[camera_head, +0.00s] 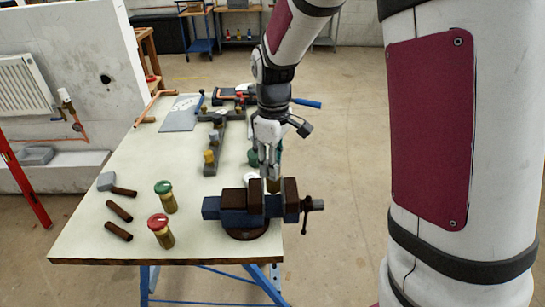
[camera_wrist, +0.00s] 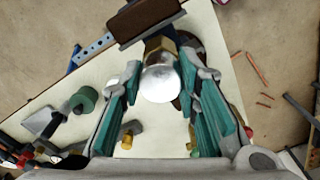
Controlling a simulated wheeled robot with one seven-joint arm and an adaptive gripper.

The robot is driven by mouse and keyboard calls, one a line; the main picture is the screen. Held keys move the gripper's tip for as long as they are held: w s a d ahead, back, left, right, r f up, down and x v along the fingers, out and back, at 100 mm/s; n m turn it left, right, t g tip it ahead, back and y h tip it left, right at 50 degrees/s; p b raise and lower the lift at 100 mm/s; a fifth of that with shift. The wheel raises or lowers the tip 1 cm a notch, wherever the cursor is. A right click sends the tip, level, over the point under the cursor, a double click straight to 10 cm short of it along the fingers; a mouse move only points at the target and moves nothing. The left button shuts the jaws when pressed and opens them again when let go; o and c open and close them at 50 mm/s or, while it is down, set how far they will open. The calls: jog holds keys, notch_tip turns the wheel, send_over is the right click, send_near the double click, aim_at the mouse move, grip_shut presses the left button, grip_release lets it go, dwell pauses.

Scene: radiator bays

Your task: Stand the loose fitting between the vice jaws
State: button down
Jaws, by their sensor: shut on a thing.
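The vice (camera_head: 226,207) is blue with dark brown jaws and stands at the near right corner of the bench; a brown jaw (camera_wrist: 145,18) shows at the top of the wrist view. My gripper (camera_head: 269,168) points down just behind and above the vice. It is shut on the fitting (camera_wrist: 161,80), which has a pale round end and a brass part, between the teal finger pads in the wrist view. In the head view the fitting's brass part (camera_head: 273,186) shows in line with the jaw gap; I cannot tell whether it is inside or behind it.
A grey rack with brass fittings (camera_head: 212,155) lies behind.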

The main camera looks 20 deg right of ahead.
jog(key=shift+f+b, duration=0.75)
jog(key=shift+f, duration=1.45)
jog(key=c, duration=1.1)
grip_release()
